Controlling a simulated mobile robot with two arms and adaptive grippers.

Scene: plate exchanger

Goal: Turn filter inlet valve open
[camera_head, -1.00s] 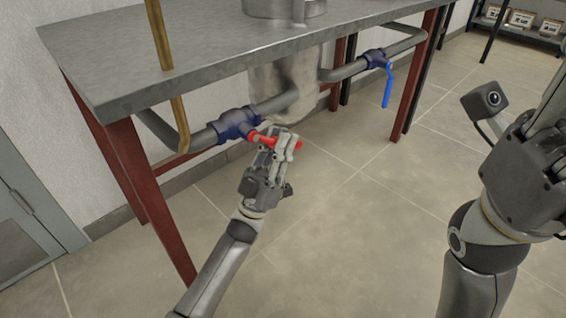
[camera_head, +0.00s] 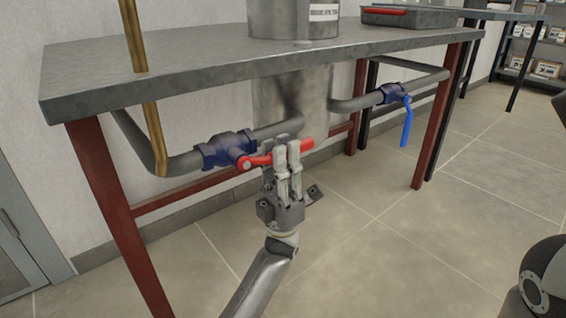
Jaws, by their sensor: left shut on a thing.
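A dark blue valve body (camera_head: 226,148) sits on the grey pipe under the table, at the left. Its red handle (camera_head: 258,160) points to the right, roughly along the pipe. My left gripper (camera_head: 287,150) is shut on the red handle near its outer end, with the fingers upright around it. The handle's tip shows just right of the fingers; the part between them is hidden. At the right a second blue valve (camera_head: 391,93) has a blue handle (camera_head: 407,124) hanging down. Only a dark part of my right arm shows at the lower right; its gripper is out of view.
The metal tabletop (camera_head: 200,75) lies above the pipes, on red legs (camera_head: 118,220). A brass pipe (camera_head: 143,75) runs down at the left. A metal vessel (camera_head: 292,95) is behind my gripper. The floor in front is clear.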

